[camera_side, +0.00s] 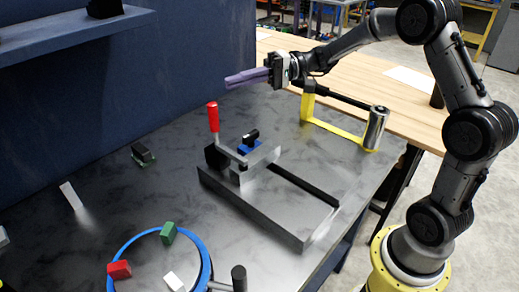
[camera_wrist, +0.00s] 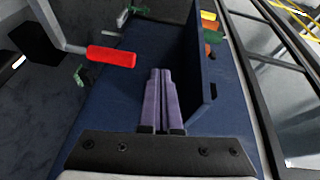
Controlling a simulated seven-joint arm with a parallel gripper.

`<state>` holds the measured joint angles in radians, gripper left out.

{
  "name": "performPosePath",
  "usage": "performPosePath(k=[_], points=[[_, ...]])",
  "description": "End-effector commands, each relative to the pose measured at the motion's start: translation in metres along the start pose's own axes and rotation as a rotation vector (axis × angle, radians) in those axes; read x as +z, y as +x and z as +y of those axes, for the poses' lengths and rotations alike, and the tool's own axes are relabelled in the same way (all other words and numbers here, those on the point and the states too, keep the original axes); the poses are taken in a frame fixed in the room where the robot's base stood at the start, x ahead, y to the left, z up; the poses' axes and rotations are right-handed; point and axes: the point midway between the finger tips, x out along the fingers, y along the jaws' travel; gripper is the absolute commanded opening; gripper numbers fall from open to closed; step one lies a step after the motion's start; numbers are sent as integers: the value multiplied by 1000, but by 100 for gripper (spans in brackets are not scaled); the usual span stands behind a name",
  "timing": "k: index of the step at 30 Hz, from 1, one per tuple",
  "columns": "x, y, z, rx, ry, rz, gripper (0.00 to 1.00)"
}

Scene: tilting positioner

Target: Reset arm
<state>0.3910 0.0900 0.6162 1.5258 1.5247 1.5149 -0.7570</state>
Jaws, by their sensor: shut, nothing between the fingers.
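My gripper (camera_side: 228,82) is held level above the back of the dark table (camera_side: 90,190), pointing left toward the blue wall panel. Its purple fingers are together with nothing between them; they also show in the wrist view (camera_wrist: 160,75). A red-handled clamp (camera_side: 213,117) stands on a metal fixture (camera_side: 270,215) below and left of the gripper, apart from it. The red handle also shows at the upper left of the wrist view (camera_wrist: 112,57). A small blue block with a black top (camera_side: 250,144) is at the fixture.
A yellow stand with a metal cylinder (camera_side: 376,128) is at the right. A shelf (camera_side: 60,35) juts from the wall.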

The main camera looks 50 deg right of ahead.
Motion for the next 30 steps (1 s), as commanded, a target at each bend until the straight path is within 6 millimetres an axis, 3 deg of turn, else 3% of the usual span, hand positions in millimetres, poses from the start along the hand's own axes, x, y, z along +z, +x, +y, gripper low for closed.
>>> performPosePath(k=[1, 2, 6, 8, 12, 15, 19, 24, 27, 30], points=[[30, 13, -27, 41, -69, -61, 0], [48, 18, -36, 75, -99, -95, 0], [133, 24, -56, 278, -210, -228, 0], [168, 18, -56, 381, -256, -267, 0], [235, -14, -38, 647, -374, -304, 0], [265, -47, -16, 835, -459, -280, 0], [281, -94, 12, 1056, -562, -197, 0], [275, -141, 41, 1264, -620, -75, 0], [267, -155, 51, 1334, -616, -33, 0], [260, -158, 50, 1348, -606, 17, 0]])
